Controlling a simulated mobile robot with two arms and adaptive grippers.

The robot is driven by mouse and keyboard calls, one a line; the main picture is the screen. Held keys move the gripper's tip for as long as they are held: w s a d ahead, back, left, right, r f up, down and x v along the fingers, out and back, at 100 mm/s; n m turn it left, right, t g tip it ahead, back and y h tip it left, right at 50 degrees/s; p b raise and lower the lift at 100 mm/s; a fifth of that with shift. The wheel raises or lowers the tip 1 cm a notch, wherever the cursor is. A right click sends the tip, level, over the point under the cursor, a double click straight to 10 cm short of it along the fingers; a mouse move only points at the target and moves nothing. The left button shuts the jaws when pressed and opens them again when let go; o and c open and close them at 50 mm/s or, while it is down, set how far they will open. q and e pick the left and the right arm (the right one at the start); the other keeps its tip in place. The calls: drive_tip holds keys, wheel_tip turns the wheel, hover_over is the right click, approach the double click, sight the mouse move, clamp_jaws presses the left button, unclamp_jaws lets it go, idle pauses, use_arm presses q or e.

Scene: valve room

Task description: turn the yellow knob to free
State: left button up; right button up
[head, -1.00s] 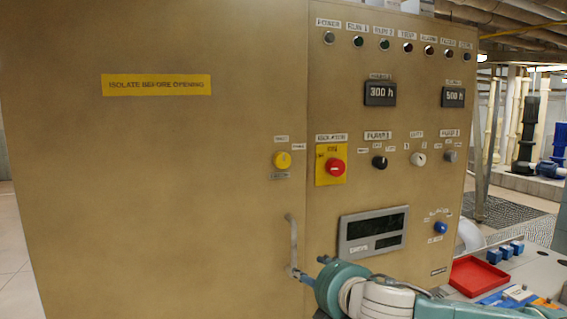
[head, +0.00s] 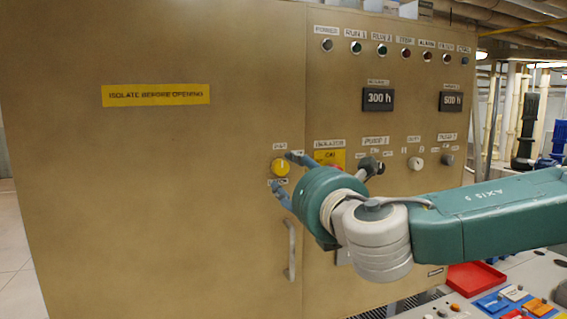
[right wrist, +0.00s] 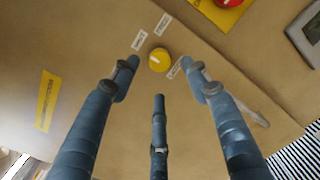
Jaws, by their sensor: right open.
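The yellow knob (head: 280,168) is round and sits on the tan cabinet front, left of the red isolator switch. In the right wrist view the knob (right wrist: 159,60) has a pale pointer mark on its face, with small white labels around it that I cannot read. My right gripper (head: 287,176) is open in front of the knob, its blue-grey fingers spread and empty. In the right wrist view the gripper (right wrist: 160,78) has the knob between and just beyond its fingertips; I see no contact. My left gripper is not in view.
The red isolator switch (right wrist: 229,2) on its yellow plate is close by, partly hidden by my arm in the head view. A door handle (head: 291,250) stands out below the knob. A black selector knob (head: 372,166) is to the right.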

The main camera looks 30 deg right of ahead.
sight(282, 169)
drive_tip(key=p+x, duration=0.1)
drive_tip(key=x, duration=0.4)
drive_tip(key=shift+w+p, duration=0.25)
drive_tip(key=shift+p, duration=0.1)
drive_tip(key=shift+w+d, duration=0.15)
drive_tip(key=shift+w, duration=0.35)
drive_tip(key=c, duration=1.2)
drive_tip(key=shift+o, duration=0.2)
drive_tip(key=shift+f, duration=0.1)
